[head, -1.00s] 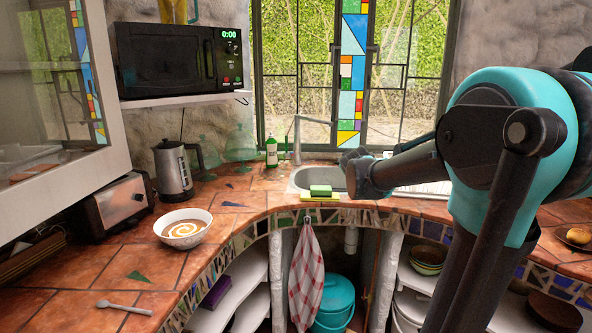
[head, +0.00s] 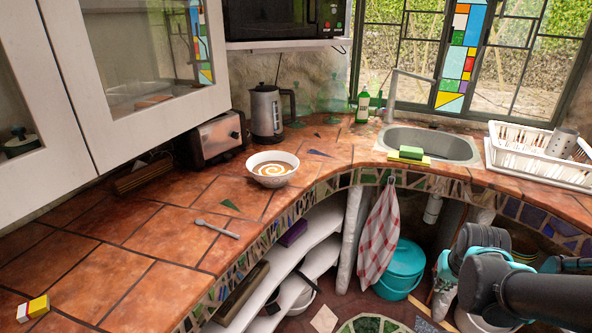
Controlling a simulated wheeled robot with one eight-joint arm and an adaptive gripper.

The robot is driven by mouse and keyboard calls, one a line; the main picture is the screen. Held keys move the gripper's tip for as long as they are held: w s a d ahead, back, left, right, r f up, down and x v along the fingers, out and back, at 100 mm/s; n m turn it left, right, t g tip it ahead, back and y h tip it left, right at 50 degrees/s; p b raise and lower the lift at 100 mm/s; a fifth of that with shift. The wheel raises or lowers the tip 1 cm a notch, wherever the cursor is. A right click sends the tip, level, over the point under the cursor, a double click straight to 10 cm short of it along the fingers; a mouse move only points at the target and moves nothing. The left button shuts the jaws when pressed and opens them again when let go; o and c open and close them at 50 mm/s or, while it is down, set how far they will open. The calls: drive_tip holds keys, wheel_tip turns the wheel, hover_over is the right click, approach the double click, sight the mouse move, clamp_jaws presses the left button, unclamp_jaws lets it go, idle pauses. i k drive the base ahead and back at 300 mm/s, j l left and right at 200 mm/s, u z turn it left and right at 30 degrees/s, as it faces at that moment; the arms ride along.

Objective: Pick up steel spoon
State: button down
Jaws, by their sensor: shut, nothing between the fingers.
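The steel spoon (head: 217,228) lies flat on the terracotta tile counter (head: 150,240), left of centre in the head view. It is small and grey, with its bowl end to the left and its handle pointing right toward the counter's front edge. Nothing covers it. My dark and teal arm shows at the lower right, below the sink and well away from the spoon. I cannot make out my gripper's fingers there.
A toaster (head: 213,139) and kettle (head: 266,114) stand at the back. The counter around the spoon is mostly clear.

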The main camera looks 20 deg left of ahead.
sight(197, 221)
drive_tip(key=l+u, duration=0.1)
drive_tip(key=u, duration=0.35)
drive_tip(key=l+u, duration=0.1)
drive_tip(key=u, duration=0.4)
drive_tip(key=k+u, duration=0.15)
drive_tip(key=u, duration=0.3)
drive_tip(key=l+u, duration=0.15)
drive_tip(key=u, duration=0.3)
drive_tip(key=k+j, duration=0.05)
